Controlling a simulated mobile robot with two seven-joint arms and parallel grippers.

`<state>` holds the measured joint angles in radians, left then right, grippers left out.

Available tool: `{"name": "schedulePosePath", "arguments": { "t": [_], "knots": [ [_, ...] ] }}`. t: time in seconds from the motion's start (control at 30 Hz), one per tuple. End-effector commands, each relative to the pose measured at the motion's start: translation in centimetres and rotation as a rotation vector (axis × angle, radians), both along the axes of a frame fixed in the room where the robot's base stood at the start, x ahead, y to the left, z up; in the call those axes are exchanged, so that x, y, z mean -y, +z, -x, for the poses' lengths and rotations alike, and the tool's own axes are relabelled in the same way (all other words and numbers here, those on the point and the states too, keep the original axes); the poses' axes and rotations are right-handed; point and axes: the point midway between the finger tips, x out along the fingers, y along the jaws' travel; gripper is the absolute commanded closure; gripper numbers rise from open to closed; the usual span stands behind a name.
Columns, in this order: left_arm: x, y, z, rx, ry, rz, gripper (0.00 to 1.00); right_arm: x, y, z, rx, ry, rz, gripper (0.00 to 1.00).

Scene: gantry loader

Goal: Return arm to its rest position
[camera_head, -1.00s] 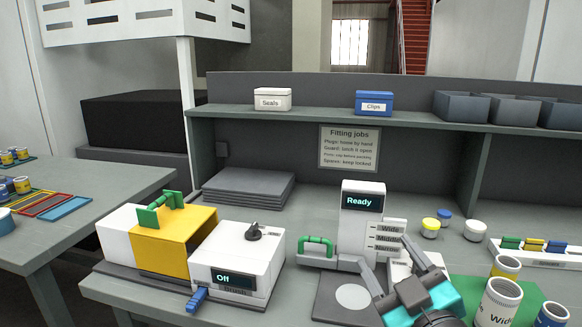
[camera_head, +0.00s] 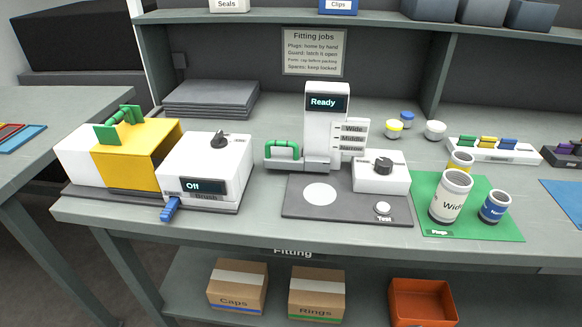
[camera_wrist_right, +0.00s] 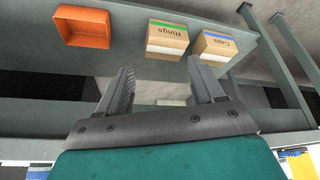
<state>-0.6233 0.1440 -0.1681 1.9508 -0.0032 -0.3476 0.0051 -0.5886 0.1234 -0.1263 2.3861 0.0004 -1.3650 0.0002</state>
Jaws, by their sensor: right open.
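My right gripper (camera_wrist_right: 160,90) shows in the right wrist view with its two fingers apart and nothing between them. Below it in that view are the lower shelf and its boxes. Neither gripper shows in the head view now. The fitting machine (camera_head: 326,125) with its "Ready" screen stands on the bench, its dark base plate with a white disc clear of my arm. My left gripper is in neither current view.
The white and yellow machine (camera_head: 205,168) reads "Off" at the left of the bench. Cups, including a "Wide" one (camera_head: 450,197), stand on a green mat (camera_head: 480,228) at the right. A Caps box (camera_head: 237,287), a Rings box (camera_head: 316,293) and an orange bin (camera_head: 422,303) sit on the lower shelf.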

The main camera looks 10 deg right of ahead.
Motion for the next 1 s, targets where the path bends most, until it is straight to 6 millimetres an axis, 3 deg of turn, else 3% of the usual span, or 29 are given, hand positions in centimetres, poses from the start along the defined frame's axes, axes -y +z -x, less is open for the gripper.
{"name": "schedulePosePath", "arguments": {
  "t": [0.5,0.7,1.0],
  "knots": [
    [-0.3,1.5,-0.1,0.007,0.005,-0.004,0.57,-1.9,-4.6,-4.7,0.398,0.042,-0.083,0.33],
    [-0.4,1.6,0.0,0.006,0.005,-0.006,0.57,-2.3,-5.2,-5.1,0.508,0.052,-0.109,0.33],
    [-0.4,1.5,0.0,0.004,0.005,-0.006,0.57,-2.4,-5.2,-5.1,0.533,0.054,-0.115,0.33]
  ]
}}
